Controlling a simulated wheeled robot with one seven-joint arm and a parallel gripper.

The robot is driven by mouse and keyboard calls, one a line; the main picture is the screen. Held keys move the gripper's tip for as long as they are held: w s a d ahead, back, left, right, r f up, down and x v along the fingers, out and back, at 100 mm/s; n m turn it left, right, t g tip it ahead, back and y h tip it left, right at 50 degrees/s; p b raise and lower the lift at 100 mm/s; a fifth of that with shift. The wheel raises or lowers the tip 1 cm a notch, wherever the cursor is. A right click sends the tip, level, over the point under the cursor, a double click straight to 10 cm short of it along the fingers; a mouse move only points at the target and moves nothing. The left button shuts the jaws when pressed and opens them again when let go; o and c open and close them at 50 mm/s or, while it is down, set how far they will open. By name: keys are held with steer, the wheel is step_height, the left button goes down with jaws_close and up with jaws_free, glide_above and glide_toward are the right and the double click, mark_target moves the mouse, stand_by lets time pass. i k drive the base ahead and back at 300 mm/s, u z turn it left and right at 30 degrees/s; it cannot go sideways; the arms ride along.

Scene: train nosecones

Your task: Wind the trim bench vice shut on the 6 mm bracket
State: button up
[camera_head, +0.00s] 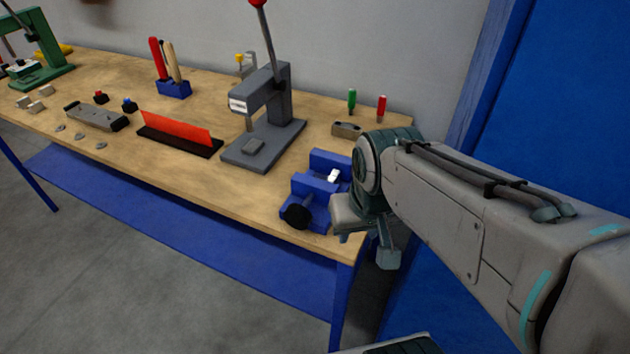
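The blue trim bench vice (318,188) stands at the front right corner of the bench. Its dark round handle end (297,216) faces the front edge. A small white piece, seemingly the bracket (334,176), shows between the jaws; whether the jaws touch it is too small to tell. My gripper (364,246) hangs just right of the vice, near the bench's front right corner, pointing down. It appears apart from the handle. Its fingers are partly hidden by my wrist, so their opening is unclear.
On the wooden bench (190,190), a grey lever press (268,120) stands behind and left of the vice. Left of it are a red plate in a black base (178,132) and a blue tool holder (174,89). Green and red-handled tools (381,108) stand behind. A blue panel (560,90) rises at right.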

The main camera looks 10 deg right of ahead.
mark_target(298, 217)
steer(key=z, duration=0.4)
steer(key=k, duration=0.3)
steer(key=u, duration=1.85)
steer(key=k, duration=0.65)
steer(key=z, duration=1.25)
steer(key=i, duration=0.5)
steer(key=u, duration=0.1)
